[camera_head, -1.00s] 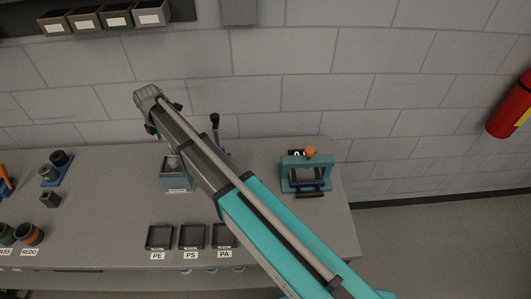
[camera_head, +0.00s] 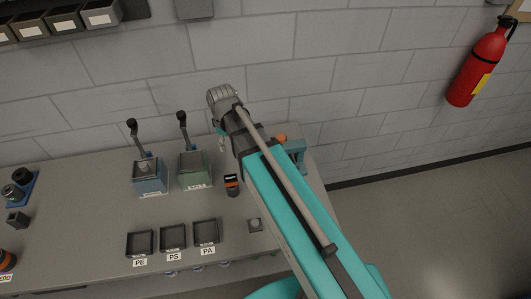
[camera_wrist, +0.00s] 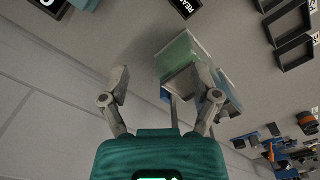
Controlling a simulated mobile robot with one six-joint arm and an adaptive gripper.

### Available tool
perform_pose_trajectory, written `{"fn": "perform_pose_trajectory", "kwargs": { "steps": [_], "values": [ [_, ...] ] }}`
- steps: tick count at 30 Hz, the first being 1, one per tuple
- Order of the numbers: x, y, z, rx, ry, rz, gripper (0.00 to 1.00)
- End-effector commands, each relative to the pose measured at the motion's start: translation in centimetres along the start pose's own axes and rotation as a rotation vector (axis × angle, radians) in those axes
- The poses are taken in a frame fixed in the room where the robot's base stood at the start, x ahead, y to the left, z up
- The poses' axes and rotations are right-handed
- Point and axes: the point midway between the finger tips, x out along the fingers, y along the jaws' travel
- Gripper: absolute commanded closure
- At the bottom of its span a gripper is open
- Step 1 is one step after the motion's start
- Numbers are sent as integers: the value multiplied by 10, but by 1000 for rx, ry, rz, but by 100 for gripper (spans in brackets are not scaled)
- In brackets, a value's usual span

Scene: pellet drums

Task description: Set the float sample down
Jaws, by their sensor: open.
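My gripper (camera_wrist: 165,90) is open in the wrist view, its two fingers spread with nothing between them. In the head view the gripper (camera_head: 221,142) is mostly hidden below my wrist, above the back of the bench. A green tank (camera_head: 195,171) with a lever stands just left of it, and shows beyond the right finger in the wrist view (camera_wrist: 182,50). A blue tank (camera_head: 150,178) with a lever stands farther left. I cannot pick out the float sample for certain. A small grey piece (camera_head: 255,225) lies near the bench's front right edge.
Black trays marked PE (camera_head: 140,243), PS (camera_head: 173,237) and PA (camera_head: 206,231) sit at the front. A dark orange-banded object (camera_head: 232,186) stands right of the green tank. My arm partly hides a teal device (camera_head: 296,149). The bench (camera_head: 85,215) is bare at left centre.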

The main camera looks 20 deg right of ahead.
Motion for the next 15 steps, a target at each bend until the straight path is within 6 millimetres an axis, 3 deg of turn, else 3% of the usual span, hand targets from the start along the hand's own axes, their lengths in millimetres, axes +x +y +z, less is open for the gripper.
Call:
{"fn": "perform_pose_trajectory", "kwargs": {
  "steps": [1, 6, 10, 15],
  "values": [
    [0, 2, 26, 100, 0, 0, 20],
    [0, 12, 85, 435, 0, 0, 20],
    [0, 15, 115, 622, 0, 0, 20],
    [0, 17, 133, 747, 0, 0, 20]
  ]
}}
